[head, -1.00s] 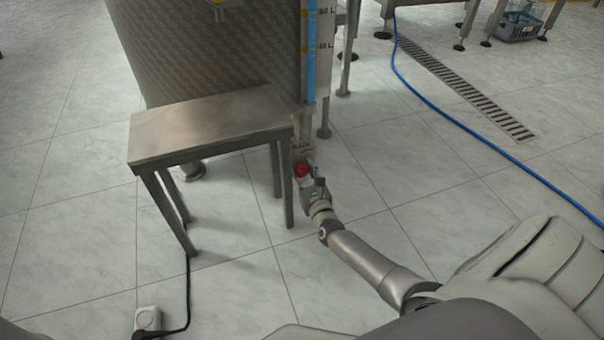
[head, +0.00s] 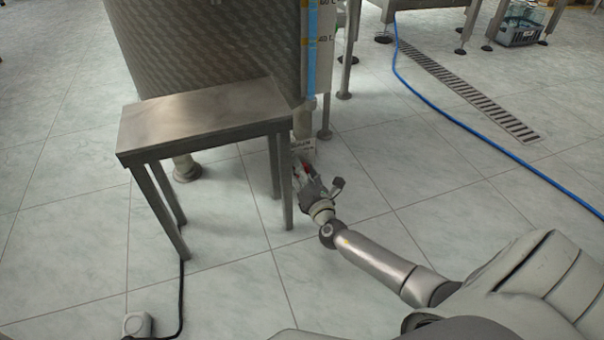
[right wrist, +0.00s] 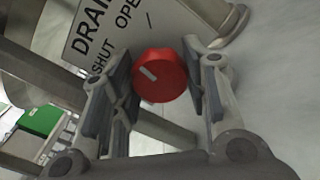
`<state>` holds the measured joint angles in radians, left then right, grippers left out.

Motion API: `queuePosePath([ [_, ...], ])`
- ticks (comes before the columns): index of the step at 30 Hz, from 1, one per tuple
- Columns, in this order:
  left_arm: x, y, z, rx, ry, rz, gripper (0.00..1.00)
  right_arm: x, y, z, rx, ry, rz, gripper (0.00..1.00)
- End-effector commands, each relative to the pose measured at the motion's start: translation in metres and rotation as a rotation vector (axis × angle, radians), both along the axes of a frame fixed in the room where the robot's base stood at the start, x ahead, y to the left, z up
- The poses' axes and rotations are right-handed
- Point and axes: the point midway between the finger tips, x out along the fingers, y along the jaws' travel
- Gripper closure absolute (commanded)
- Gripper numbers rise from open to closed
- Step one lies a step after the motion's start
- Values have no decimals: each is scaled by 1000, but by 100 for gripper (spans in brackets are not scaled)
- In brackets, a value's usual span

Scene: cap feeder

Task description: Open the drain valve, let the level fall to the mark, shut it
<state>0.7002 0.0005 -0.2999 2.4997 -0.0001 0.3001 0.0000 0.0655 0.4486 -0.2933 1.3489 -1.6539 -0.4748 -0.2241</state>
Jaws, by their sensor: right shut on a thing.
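The red drain valve knob (right wrist: 160,75) sits between the two fingers of my right gripper (right wrist: 163,98), which is shut on it. A white line on the knob lies toward the word SHUT on the DRAIN sign plate (right wrist: 92,48); OPEN is printed further right. In the head view my right gripper (head: 310,181) is low by the tank's foot and hides most of the knob. The level gauge (head: 311,55) shows a blue column beside 40 L and 60 L labels. The column runs out of the top of the picture, so its upper end is hidden. My left gripper is not in view.
A steel bench (head: 200,112) stands in front of the tank (head: 215,45), one leg close left of my right gripper. A blue hose (head: 440,110) and a floor drain grate (head: 465,90) lie to the right. The tiled floor between is clear.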

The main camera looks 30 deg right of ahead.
Motion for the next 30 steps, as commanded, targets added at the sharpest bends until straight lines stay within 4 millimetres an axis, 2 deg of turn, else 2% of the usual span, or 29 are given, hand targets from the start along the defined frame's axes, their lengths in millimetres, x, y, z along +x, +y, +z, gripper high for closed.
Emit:
queuePosePath([
  [9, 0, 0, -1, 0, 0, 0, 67, 0, 0, -1, 97, -21, 1, 82],
  [23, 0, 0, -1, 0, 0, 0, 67, 0, 0, -1, 110, -24, 1, 82],
  [24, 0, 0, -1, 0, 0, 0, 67, 0, 0, -1, 110, -25, 0, 57],
  [29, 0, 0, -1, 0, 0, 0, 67, 0, 0, -1, 110, -25, 0, 36],
  [30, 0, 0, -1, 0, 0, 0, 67, 0, 0, 0, 110, -25, 0, 36],
])
